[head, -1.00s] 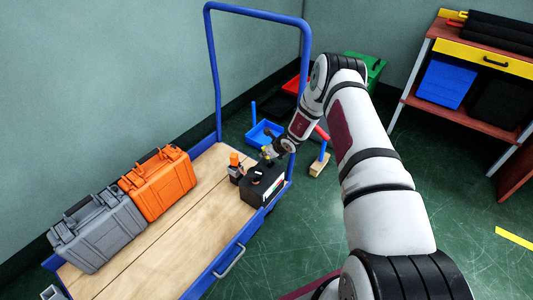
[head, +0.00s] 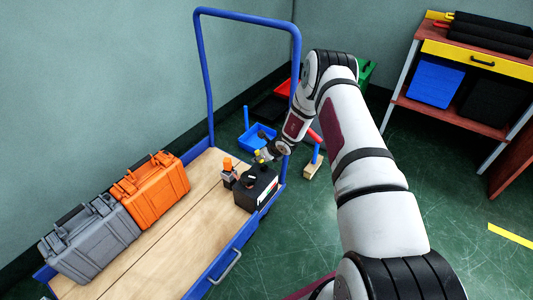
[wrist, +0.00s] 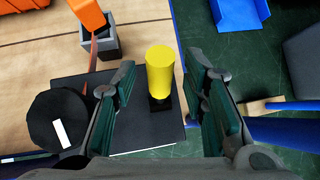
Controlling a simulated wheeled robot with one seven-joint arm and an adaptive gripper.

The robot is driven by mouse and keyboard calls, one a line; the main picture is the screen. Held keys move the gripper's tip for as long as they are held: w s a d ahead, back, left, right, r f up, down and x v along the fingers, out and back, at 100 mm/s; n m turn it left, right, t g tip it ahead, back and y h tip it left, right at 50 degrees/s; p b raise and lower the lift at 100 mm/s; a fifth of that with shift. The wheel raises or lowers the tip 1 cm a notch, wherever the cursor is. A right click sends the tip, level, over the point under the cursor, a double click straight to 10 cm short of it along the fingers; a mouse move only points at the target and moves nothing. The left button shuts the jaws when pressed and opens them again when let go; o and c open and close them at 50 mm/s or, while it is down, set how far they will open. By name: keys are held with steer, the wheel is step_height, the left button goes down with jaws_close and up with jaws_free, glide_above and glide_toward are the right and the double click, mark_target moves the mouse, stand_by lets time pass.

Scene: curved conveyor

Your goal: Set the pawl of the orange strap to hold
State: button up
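A black box (head: 257,190) sits on the far end of the wooden cart deck. A yellow cylindrical knob (wrist: 160,72) stands on a short dark stem on the box. My gripper (wrist: 161,80) is open, with one finger on each side of the yellow knob and visible gaps between. An orange-topped piece (head: 228,164) stands beside the box; in the wrist view its orange part (wrist: 88,12) is above a grey square socket (wrist: 99,43). I cannot tell which part is the pawl. A round black knob (wrist: 57,117) with a white mark is left of the yellow knob.
An orange case (head: 152,190) and a grey case (head: 92,240) stand on the cart's left side. The cart's blue handle frame (head: 202,80) rises at the far end. A blue tray (head: 250,138) and a wooden block with a blue post (head: 314,170) are on the floor beyond.

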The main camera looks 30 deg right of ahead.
steer(key=v, duration=1)
steer(key=shift+s+r, duration=0.1)
steer(key=shift+r, duration=0.05)
